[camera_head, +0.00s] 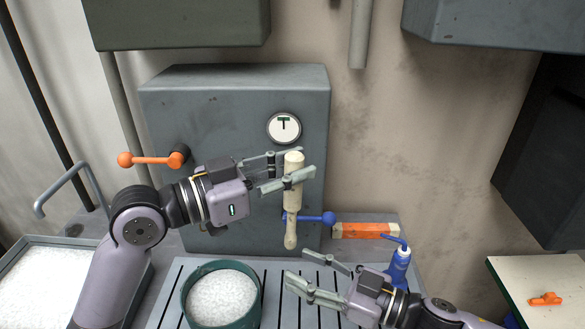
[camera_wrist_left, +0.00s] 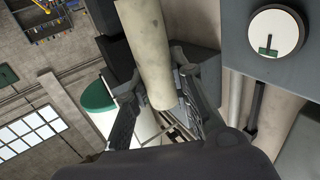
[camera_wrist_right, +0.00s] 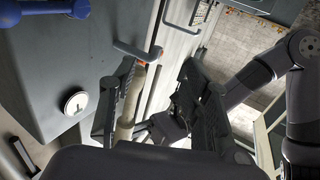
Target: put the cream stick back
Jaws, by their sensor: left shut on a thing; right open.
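The cream stick (camera_head: 292,195) is upright, thicker at the top and with a rounded narrow lower end, in front of the grey cabinet in the head view. My left gripper (camera_head: 287,179) is shut on its upper part. The stick (camera_wrist_left: 148,55) also shows between the fingers in the left wrist view. My right gripper (camera_head: 328,277) is open, lower and to the right of the stick, above the slotted bench. In the right wrist view, the stick (camera_wrist_right: 128,108) shows near one finger; I cannot tell how far apart they are.
A green pot of white grains (camera_head: 185,295) stands on the slotted bench (camera_head: 285,300). A grey cabinet (camera_head: 235,110) has a dial (camera_head: 284,128), an orange lever (camera_head: 150,160) and a blue lever (camera_head: 318,218). An orange-and-cream block (camera_head: 365,230) and blue bottle (camera_head: 399,265) are at right.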

